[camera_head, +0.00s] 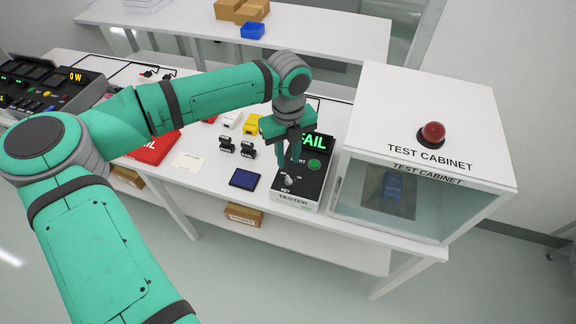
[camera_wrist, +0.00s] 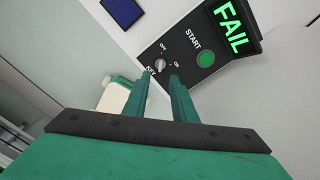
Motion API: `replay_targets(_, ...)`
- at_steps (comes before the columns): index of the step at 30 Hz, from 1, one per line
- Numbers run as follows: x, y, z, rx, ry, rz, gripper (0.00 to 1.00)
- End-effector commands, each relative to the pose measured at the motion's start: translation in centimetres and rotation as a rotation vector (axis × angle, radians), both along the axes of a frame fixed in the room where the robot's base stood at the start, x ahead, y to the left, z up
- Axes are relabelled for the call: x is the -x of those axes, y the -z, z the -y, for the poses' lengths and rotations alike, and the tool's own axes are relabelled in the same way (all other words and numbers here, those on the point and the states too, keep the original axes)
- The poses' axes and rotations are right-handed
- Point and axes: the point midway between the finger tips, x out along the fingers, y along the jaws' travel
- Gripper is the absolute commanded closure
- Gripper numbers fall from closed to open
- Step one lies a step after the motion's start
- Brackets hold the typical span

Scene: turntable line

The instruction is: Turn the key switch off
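The tester (camera_head: 312,180) is a black box on the white table with a lit green FAIL display, a green START button (camera_wrist: 206,59) and a key switch. The key switch (camera_wrist: 160,66) is a small silver-grey knob with OFF and ON labels beside it; it also shows in the head view (camera_head: 288,181) near the tester's front. I cannot tell clearly which label it points to. My gripper (camera_wrist: 162,78) is open, its two green fingers apart, with the tips just short of the key switch and roughly either side of it. In the head view my gripper (camera_head: 287,163) points down above the switch.
The white test cabinet (camera_head: 430,130) with a red dome lamp (camera_head: 432,132) stands close right of the tester. A dark blue pad (camera_head: 244,179) and small black blocks (camera_head: 237,147) lie to its left. A power unit (camera_head: 45,90) stands at far left.

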Motion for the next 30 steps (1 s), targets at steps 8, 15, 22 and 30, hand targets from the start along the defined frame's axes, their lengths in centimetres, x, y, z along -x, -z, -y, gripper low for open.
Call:
replay_targets(8,0.0,-2.9,0.0,0.000,-0.001,0.001,0.75)
replay_targets(15,0.0,-3.2,0.0,0.000,-0.001,0.000,0.75)
replay_targets(22,0.0,-3.2,0.0,0.000,-0.001,0.000,0.75)
replay_targets(30,0.0,-3.2,0.1,0.000,0.001,0.000,0.75)
